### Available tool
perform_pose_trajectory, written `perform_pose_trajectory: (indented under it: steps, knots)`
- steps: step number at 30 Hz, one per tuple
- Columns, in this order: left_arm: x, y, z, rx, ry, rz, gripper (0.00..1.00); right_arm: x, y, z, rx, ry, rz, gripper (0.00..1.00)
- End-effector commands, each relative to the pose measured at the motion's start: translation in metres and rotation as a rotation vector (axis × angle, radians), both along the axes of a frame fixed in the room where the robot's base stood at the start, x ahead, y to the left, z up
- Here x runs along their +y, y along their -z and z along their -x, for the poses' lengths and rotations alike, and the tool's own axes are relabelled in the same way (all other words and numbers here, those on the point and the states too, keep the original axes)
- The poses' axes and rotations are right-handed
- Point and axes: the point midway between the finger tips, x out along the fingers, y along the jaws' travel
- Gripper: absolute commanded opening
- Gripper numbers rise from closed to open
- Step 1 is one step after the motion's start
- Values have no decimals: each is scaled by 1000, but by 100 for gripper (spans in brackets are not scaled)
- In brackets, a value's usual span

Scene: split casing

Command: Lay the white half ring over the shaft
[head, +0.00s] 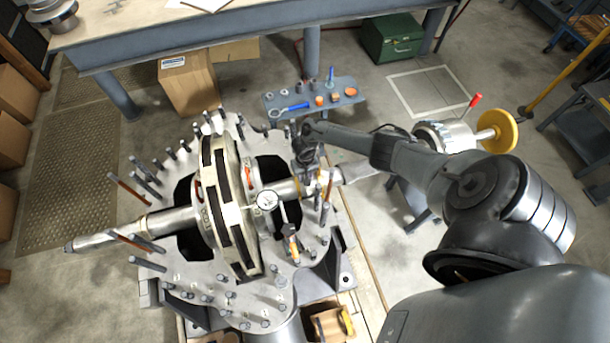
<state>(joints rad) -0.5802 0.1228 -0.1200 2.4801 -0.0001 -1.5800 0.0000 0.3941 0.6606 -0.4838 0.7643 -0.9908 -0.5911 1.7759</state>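The shaft (171,221) lies across the grey lower casing (205,283), with a large cream slotted wheel (215,190) on it. A pale ring-shaped part (250,173) stands around or over the shaft just right of the wheel. I cannot tell for sure whether it is the white half ring. My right gripper (311,184) points down close to the shaft's right section, right of the pale part. Its fingertips are small and partly hidden, so I cannot tell whether they are open or hold anything. My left gripper is not in view.
Upright studs ring the casing flange, with taller brown rods (128,188) among them. A dial gauge (267,201) stands beside the wheel. A blue-grey tool bench (350,99) is behind the casing. My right arm covers the right side.

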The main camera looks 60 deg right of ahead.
Motion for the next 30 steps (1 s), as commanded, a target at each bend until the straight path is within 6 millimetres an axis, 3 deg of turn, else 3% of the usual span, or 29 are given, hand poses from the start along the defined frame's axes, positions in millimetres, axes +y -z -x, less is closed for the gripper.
perform_pose_trajectory:
  steps: [15, 27, 28, 30]
  knots:
    - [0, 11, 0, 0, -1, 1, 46, 0, 20, 6, 9, 2, 5, 0]
    - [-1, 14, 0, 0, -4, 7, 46, 2, 25, 6, 9, -3, 2, 0]
    - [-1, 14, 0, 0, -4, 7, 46, 2, 25, 6, 9, -2, 2, 27]
    - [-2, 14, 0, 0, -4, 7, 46, 2, 25, 6, 9, -1, 2, 37]
